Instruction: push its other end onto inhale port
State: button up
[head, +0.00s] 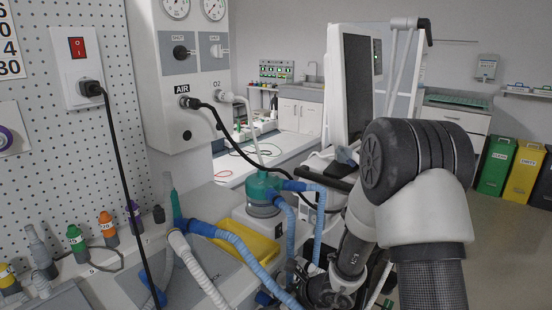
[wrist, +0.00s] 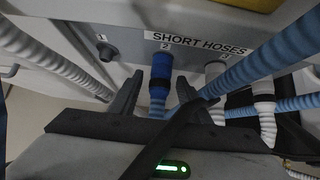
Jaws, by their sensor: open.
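In the wrist view a blue hose cuff (wrist: 161,68) sits at holder 2 under a "SHORT HOSES" label, its light blue hose running down towards me. My gripper (wrist: 160,82) is open, with one dark finger on each side of this cuff. I cannot tell whether the fingers touch it. In the head view a teal humidifier-like pot (head: 264,186) has blue cuffs and blue hoses on its right. The ventilator's screen (head: 357,85) stands behind my arm. I cannot make out an inhale port; my arm hides much of that area.
Holder 1 (wrist: 107,50) is a bare grey peg. A pale cuff (wrist: 214,70) sits at holder 3. Ribbed hoses cross both sides of the wrist view, and a dark diagonal strip passes in front. A yellow tray (head: 243,243) and a black cable (head: 125,190) are in the head view.

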grip_shut()
jog(key=shift+s+d, duration=0.15)
jog(key=shift+d, duration=0.1)
dwell(0.4)
jog(key=shift+s+d+b, duration=0.25)
jog(key=shift+s+d, duration=0.5)
jog(key=shift+d, duration=0.2)
jog(key=shift+s+d+b, duration=0.25)
jog(key=shift+s+d, duration=0.5)
jog(key=shift+d, duration=0.15)
jog(key=shift+r, duration=0.1)
